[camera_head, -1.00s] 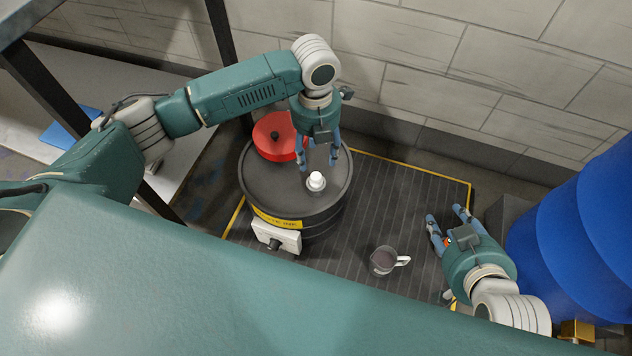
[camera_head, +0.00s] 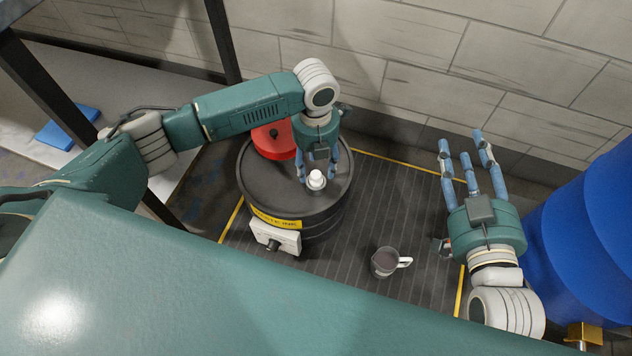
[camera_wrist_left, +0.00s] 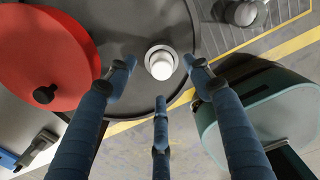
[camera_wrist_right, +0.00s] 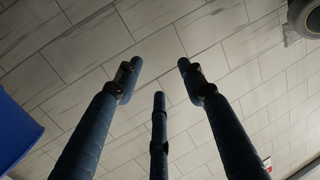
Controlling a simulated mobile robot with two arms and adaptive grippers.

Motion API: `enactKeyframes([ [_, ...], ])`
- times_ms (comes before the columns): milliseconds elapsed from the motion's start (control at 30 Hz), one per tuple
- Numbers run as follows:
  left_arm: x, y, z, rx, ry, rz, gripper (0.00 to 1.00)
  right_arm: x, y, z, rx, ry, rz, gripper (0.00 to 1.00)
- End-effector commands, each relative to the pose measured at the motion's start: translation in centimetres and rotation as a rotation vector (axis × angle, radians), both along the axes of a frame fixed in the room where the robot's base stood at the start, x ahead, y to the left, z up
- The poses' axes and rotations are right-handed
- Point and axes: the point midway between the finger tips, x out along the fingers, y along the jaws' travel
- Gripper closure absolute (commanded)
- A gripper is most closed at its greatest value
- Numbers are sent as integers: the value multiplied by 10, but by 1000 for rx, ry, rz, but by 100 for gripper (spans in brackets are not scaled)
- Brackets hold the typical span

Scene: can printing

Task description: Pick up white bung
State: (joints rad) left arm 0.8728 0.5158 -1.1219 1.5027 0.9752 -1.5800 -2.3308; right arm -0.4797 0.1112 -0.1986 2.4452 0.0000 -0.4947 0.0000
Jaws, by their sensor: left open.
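The white bung (camera_head: 316,179) stands upright on the top of a dark drum (camera_head: 262,190). It also shows in the left wrist view (camera_wrist_left: 161,62), seated in a pale ring. My left gripper (camera_head: 317,174) is open over the drum, pointing down, its fingers spread around and just behind the bung. In the left wrist view the fingertips (camera_wrist_left: 160,78) flank the bung with gaps, not touching it as far as I can tell. My right gripper (camera_head: 468,150) is open and empty at the right, its fingers pointing towards the wall.
A red lid or funnel (camera_head: 274,140) with a black knob sits at the drum's back left. A grey jug (camera_head: 384,262) stands on the ribbed mat right of the drum. A blue barrel (camera_head: 585,240) stands at the far right, close to my right arm.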

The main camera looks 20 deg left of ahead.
Motion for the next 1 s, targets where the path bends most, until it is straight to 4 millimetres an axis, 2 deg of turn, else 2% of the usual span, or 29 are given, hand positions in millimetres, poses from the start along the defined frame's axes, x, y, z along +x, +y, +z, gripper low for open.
enactKeyframes([
  [167, -2, -2, -17, 0, 1, 1, 48, 4, 6, 37, 43, -168, 12, 60],
  [400, -2, -2, -35, 0, 0, 1, 48, -2, 10, 83, 94, -362, 22, 60],
  [600, -2, -2, -39, 1, -1, 0, 48, -6, 11, 98, 111, -424, 25, 60],
  [800, -2, -2, -39, 1, -1, 0, 48, -6, 11, 98, 111, -425, 25, 60],
  [867, -2, -2, -39, 0, -1, 0, 58, -6, 11, 98, 111, -424, 25, 60],
  [1000, -2, -2, -39, 0, -1, 0, 86, -6, 11, 98, 111, -424, 25, 60],
])
